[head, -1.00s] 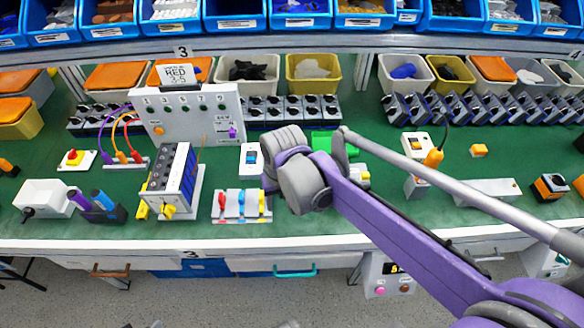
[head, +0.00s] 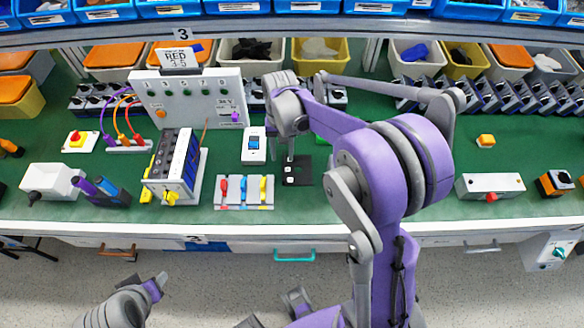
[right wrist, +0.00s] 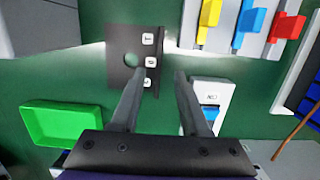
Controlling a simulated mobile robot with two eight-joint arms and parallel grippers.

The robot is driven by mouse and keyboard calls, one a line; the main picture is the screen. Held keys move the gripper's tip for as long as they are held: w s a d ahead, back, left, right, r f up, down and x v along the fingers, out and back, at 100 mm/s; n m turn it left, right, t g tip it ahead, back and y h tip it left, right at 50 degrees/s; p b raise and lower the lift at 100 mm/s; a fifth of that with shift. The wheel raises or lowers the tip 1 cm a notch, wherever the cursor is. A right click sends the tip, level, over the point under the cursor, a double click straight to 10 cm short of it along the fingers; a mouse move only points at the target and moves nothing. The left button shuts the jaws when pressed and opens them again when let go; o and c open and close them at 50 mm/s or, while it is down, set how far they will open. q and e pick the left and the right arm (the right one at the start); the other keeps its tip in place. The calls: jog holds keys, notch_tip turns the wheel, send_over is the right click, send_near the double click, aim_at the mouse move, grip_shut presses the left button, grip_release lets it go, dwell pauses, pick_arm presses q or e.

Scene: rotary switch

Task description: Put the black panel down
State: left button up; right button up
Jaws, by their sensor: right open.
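The black panel (head: 303,172), with a round hole and small white labelled squares, appears to lie flat on the green bench top. It also shows in the right wrist view (right wrist: 120,45). My right gripper (head: 290,157) is above it, pointing down. In the right wrist view my right gripper (right wrist: 163,75) has its fingers apart with nothing clamped. One finger overlaps the panel and the other is beside its edge; I cannot tell whether either touches. Grey and purple parts of mine show at the lower left of the head view, but the left jaws are not clear.
A lever block with red, blue and yellow levers (head: 243,192) is left of the panel. A white blue-switch box (head: 254,146) stands just behind. A green tray (right wrist: 62,123) is close by. Bare green bench lies right of the panel.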

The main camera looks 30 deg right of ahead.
aim_at(283, 165)
jog(key=shift+s+f, duration=0.15)
jog(key=shift+f, duration=1)
jog(key=shift+s+f, duration=0.1)
jog(key=shift+f, duration=1.05)
jog(key=shift+f, duration=0.2)
grip_shut()
